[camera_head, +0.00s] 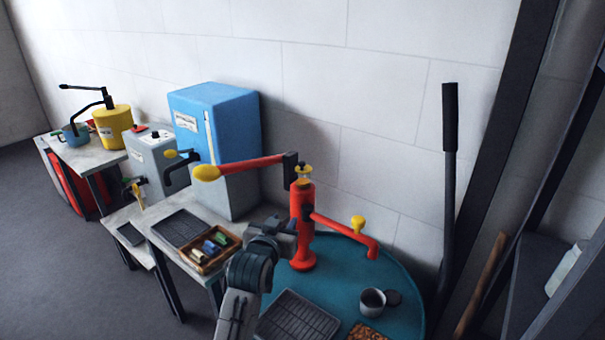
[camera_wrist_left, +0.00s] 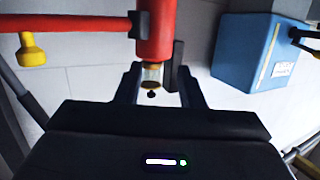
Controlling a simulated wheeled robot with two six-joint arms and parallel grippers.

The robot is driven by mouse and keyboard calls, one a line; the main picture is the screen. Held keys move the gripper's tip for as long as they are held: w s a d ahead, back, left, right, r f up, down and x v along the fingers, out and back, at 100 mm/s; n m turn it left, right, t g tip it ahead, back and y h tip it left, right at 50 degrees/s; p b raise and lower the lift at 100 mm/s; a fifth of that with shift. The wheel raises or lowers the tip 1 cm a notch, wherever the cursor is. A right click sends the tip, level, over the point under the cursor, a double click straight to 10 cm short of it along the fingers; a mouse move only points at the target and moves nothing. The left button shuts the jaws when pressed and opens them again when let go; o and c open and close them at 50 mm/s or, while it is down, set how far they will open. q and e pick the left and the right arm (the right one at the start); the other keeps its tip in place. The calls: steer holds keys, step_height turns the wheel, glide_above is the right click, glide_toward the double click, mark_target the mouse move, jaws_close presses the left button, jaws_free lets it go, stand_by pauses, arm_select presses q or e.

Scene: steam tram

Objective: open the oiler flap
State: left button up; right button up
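The red pump column (camera_head: 302,220) stands on the teal round table. At its top is a small glass oiler (camera_head: 304,172) with a yellowish cap, which I take to carry the flap. The oiler shows upside down in the left wrist view (camera_wrist_left: 152,73), with a small dark knob at its end. I cannot tell whether the flap is open or shut. My left gripper (camera_head: 284,230) is beside the column, lower than the oiler in the head view. In the left wrist view its two fingers (camera_wrist_left: 161,78) are spread, empty, with the oiler between them in the picture. My right gripper is out of view.
A red lever with a yellow grip (camera_head: 207,173) reaches left from the column top. A red spout (camera_head: 345,233) with a yellow knob reaches right. A blue box (camera_head: 232,135) stands behind left. The teal table (camera_head: 340,275) bears a dark tray (camera_head: 297,318) and a cup (camera_head: 372,301).

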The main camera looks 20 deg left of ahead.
mark_target(301, 165)
arm_select(q)
steer(key=w+r+t, duration=0.2)
steer(key=w+r, duration=0.3)
steer(key=r, duration=0.4)
steer(key=w+p, duration=0.2)
steer(key=w, duration=0.2)
steer(key=w+p, duration=0.2)
steer(key=w, duration=0.2)
steer(key=shift+d+p, duration=0.2)
steer(key=shift+p, duration=0.1)
steer(key=shift+w+f, duration=0.2)
steer(key=shift+w, duration=0.5)
jaws_close()
